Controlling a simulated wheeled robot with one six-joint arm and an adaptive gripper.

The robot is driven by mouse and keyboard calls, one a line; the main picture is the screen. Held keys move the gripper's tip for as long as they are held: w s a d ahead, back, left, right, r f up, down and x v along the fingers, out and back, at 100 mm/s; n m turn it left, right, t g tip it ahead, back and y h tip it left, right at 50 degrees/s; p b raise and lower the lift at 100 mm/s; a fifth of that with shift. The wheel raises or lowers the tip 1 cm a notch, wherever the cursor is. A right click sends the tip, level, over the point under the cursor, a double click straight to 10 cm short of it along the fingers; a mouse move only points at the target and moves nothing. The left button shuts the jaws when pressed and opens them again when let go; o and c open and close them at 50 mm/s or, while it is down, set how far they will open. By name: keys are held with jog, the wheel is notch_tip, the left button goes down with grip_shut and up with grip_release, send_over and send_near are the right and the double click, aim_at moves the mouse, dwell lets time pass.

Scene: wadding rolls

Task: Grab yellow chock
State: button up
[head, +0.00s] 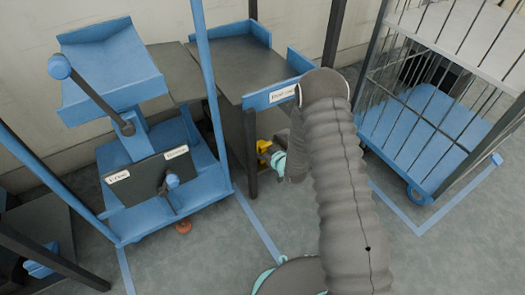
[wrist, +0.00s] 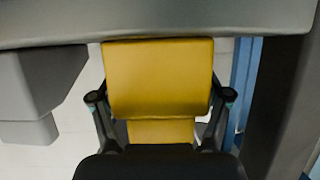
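The yellow chock (wrist: 158,78) fills the middle of the wrist view, with a wide upper block and a narrower part below it. In the head view only a small piece of the chock (head: 263,146) shows, beside the dark cabinet under the blue-edged table. My gripper (wrist: 160,97) is open, with one finger on each side of the chock. Its fingers sit near the chock's side edges, and I see no clear grip on it. In the head view my gripper (head: 277,158) is partly hidden behind my arm.
The blue-edged table (head: 235,66) overhangs the chock, and its dark leg (head: 250,155) stands close on the left. A blue lifting cart (head: 165,195) is at left. A wire cage trolley (head: 430,125) is at right. Blue lines mark the grey floor.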

jog(key=c, duration=0.6)
jog(key=shift+r, duration=0.1)
